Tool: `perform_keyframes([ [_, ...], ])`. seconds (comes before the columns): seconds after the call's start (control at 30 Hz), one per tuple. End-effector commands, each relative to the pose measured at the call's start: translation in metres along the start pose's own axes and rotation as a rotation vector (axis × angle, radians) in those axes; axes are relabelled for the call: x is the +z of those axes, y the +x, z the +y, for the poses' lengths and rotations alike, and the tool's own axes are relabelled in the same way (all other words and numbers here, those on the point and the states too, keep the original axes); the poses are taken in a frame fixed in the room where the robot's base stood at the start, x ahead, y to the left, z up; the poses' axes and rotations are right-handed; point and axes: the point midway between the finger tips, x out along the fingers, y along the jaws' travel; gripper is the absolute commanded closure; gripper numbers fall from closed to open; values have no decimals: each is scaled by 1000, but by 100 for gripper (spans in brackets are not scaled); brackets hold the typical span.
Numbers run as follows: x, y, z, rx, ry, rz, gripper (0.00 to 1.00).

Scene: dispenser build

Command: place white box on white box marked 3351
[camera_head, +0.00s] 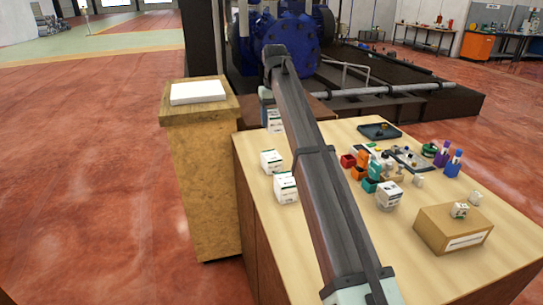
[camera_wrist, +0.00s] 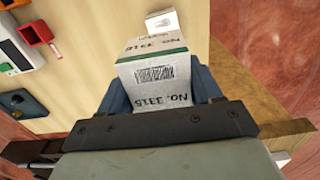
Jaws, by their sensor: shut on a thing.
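My gripper (camera_wrist: 162,88) is shut on a white box (camera_wrist: 152,72) with a green stripe; its printed marking reads NO. 3315 in the wrist view. In the head view the held box (camera_head: 275,121) shows beside my arm, near the table's far left corner. Two more white boxes with green marks stand at the table's left side: one farther back (camera_head: 271,161) and one nearer (camera_head: 286,188). Another white box (camera_head: 389,196) stands right of my arm. Their numbers are too small to read. In the wrist view, part of a white box (camera_wrist: 161,20) shows beyond the held one.
A wooden pedestal (camera_head: 204,165) with a white slab (camera_head: 198,92) stands left of the table (camera_head: 350,140). Red and teal bins (camera_head: 361,167), a dark tray (camera_head: 380,131) and a cardboard box (camera_head: 452,229) occupy the table's right side. My arm hides the table's middle.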

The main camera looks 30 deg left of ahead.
Motion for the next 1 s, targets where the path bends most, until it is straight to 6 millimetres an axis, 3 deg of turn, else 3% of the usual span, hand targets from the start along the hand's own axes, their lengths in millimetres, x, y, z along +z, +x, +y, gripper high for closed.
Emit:
perform_keyframes([
  [0.17, -1, 7, -10, 0, -11, -1, 74],
  [0.5, 0, 57, -10, 0, -12, -1, 74],
  [1.0, -1, 100, -10, 0, -12, -1, 74],
])
